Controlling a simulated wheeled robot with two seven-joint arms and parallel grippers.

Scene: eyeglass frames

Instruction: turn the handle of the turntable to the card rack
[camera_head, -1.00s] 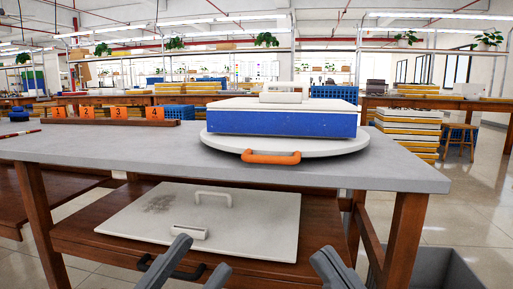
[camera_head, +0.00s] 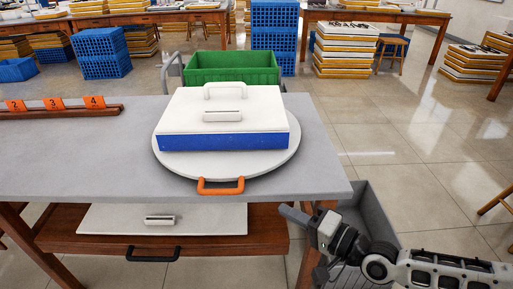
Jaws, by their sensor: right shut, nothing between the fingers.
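The white round turntable (camera_head: 170,163) lies on the grey table near its right end. Its orange handle (camera_head: 221,186) sticks out over the front edge, facing me. A blue box with a white lid (camera_head: 185,115) sits on the turntable. The card rack (camera_head: 62,111) is a brown wooden strip with orange numbered cards at the table's left. My right gripper (camera_head: 283,210) is shut and empty, just in front of the table's front edge, right of the orange handle and apart from it. My left gripper is not in view.
The grey tabletop (camera_head: 75,160) is clear between rack and turntable. A lower shelf holds a white board (camera_head: 110,218). A grey bin (camera_head: 373,205) stands on the floor at the table's right end. A green crate (camera_head: 232,68) stands behind the table.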

